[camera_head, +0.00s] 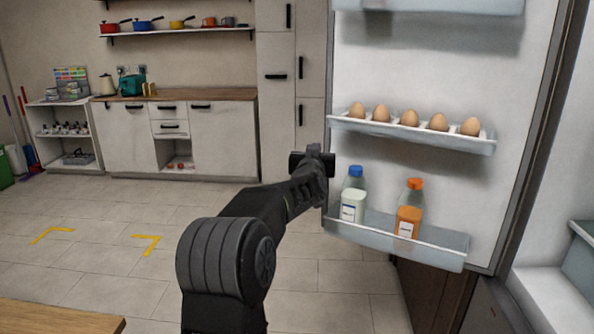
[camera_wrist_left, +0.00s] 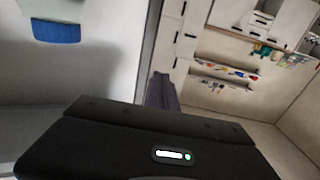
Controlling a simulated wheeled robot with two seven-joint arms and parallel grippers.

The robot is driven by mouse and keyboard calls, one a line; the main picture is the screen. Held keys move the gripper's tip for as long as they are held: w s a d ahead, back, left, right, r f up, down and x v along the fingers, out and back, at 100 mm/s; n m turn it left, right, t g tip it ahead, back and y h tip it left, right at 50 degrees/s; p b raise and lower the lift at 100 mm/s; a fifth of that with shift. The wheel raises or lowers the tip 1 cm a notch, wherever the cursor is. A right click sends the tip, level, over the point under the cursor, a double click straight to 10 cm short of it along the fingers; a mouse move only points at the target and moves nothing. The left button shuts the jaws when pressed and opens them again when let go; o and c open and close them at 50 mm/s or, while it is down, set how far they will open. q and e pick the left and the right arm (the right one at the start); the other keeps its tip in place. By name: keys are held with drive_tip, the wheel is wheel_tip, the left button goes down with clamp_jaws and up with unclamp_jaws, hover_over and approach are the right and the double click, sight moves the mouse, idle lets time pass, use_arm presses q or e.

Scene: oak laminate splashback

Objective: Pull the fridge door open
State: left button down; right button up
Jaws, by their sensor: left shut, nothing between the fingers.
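The fridge door (camera_head: 480,180) stands open on the right of the head view, its white inner face towards me. Its racks hold eggs (camera_head: 438,121), a blue-capped bottle (camera_head: 353,197) and an orange-capped bottle (camera_head: 410,207). My left gripper (camera_head: 318,160) is at the door's free left edge, shut and empty; I cannot tell whether it touches the door. In the left wrist view my dark fingers (camera_wrist_left: 162,90) show beside the pale door face (camera_wrist_left: 95,75). The door handle is hidden. My right gripper is in neither view.
Part of the fridge interior (camera_head: 550,295) shows at the lower right. A wooden surface (camera_head: 50,318) is at the lower left. The tiled floor (camera_head: 100,215) left of the door is clear. White cabinets (camera_head: 222,140) line the back wall.

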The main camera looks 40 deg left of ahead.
use_arm(q)
drive_tip(key=s+d+b, duration=0.1)
drive_tip(key=s+d, duration=0.1)
drive_tip(key=s, duration=0.7)
drive_tip(key=shift+f, duration=0.15)
drive_tip(key=shift+d, duration=0.1)
